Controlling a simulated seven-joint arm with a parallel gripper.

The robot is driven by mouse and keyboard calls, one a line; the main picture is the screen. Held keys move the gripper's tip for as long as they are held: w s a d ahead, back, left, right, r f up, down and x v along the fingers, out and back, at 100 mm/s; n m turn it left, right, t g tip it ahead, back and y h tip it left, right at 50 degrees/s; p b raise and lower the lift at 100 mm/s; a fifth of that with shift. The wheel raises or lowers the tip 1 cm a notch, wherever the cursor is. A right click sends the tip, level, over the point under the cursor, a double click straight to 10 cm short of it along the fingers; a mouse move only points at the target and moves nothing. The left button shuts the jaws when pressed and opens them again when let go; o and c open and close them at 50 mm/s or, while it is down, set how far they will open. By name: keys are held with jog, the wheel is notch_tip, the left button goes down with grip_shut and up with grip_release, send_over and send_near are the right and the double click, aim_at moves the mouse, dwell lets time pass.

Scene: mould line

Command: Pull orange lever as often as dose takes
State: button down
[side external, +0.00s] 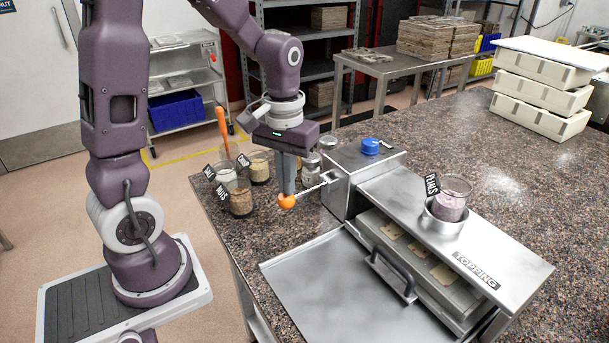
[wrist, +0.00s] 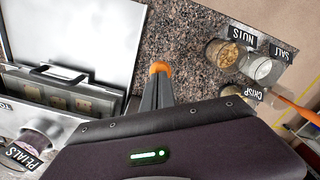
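The orange lever knob (side external: 287,202) sits at the end of a metal arm on the left side of the steel dispenser box (side external: 338,196). In the wrist view the knob (wrist: 159,68) shows just beyond my fingertips. My gripper (side external: 286,190) points down at the knob, its fingers together with a thin seam between them; they touch or nearly touch the knob. The PETALS jar (side external: 450,200), with purple-pink contents, stands in a steel ring on the TOPPING cover (side external: 500,262). A mould tray with pale cards (side external: 440,274) lies partly under that cover.
Jars labelled NUTS (wrist: 225,54), SALT (wrist: 259,68) and CRISP (wrist: 246,91) stand beside my gripper. An orange-handled tool (side external: 222,128) rises among them. The dispenser has a blue cap (side external: 371,146). Cream trays (side external: 542,88) are stacked at the far right; the counter's middle right is clear.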

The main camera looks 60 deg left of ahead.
jog(key=shift+f, duration=0.15)
jog(key=shift+w+f, duration=0.25)
jog(key=shift+f, duration=0.95)
jog(key=shift+r, duration=0.15)
notch_tip(320, 180, up, 13)
dwell(0.8)
jog(key=s+d+m+t, duration=0.5)
jog(key=s+d, duration=0.3)
jog(key=s, duration=0.5)
jog(key=shift+s+d+r+m+t, duration=0.15)
jog(key=shift+r+m+t, duration=0.15)
jog(key=shift+r+m, duration=0.2)
